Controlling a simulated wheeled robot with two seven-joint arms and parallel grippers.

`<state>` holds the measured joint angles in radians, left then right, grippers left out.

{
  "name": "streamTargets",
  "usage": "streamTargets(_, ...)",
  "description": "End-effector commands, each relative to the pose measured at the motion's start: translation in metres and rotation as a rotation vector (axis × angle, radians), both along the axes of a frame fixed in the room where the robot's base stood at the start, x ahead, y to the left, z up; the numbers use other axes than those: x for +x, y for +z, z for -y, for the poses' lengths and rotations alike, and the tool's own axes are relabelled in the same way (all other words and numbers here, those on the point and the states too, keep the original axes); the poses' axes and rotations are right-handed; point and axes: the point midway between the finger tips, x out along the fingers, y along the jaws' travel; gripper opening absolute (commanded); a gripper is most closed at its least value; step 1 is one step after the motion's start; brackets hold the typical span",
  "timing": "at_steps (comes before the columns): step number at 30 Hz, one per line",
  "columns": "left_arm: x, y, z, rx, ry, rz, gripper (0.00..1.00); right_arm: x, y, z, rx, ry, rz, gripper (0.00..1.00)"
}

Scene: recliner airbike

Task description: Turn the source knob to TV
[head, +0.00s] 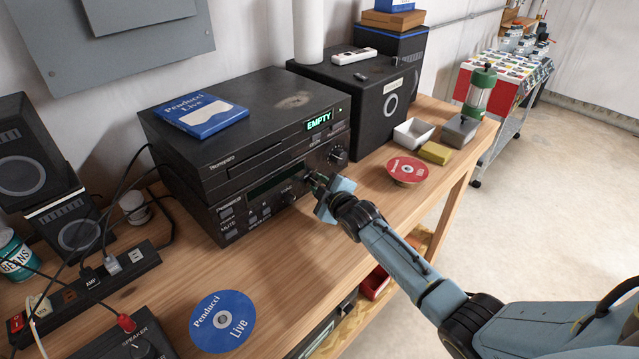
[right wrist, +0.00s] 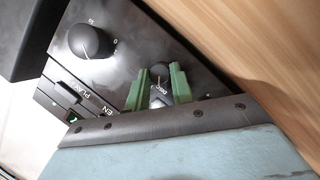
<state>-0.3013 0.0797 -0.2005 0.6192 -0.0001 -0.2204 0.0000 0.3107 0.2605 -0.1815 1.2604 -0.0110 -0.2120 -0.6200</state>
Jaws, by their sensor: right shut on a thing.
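The black stereo stack (head: 255,160) stands on the wooden bench, its front facing me. My right gripper (head: 318,181) is at the lower right of that front. In the right wrist view, the green fingers of my right gripper (right wrist: 158,84) stand on either side of a small dark knob (right wrist: 159,72) and are shut on it. Lettering that seems to read "DISC" is beside this knob; a TV mark and the knob's pointer cannot be made out. A larger numbered knob (right wrist: 91,42) is beside it, also visible in the head view (head: 338,156). My left gripper is not in view.
A blue disc (head: 222,322) lies on the bench in front. A red disc (head: 407,170), white dish (head: 413,134) and yellow block (head: 435,153) are right of the stereo. A power strip (head: 88,285) with cables is at left. A blue case (head: 201,115) lies on top.

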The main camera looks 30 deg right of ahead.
Motion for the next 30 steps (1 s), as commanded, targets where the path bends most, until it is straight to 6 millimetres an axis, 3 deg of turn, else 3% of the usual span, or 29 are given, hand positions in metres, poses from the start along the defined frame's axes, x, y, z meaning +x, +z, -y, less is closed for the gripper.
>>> streamTargets(12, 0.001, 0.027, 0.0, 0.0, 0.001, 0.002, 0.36, 0.001, 0.004, 0.004, 0.289, -0.001, -0.105, 0.0)
streamTargets(30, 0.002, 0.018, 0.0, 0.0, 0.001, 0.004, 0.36, 0.001, 0.002, 0.005, 0.572, -0.001, -0.201, 0.0)
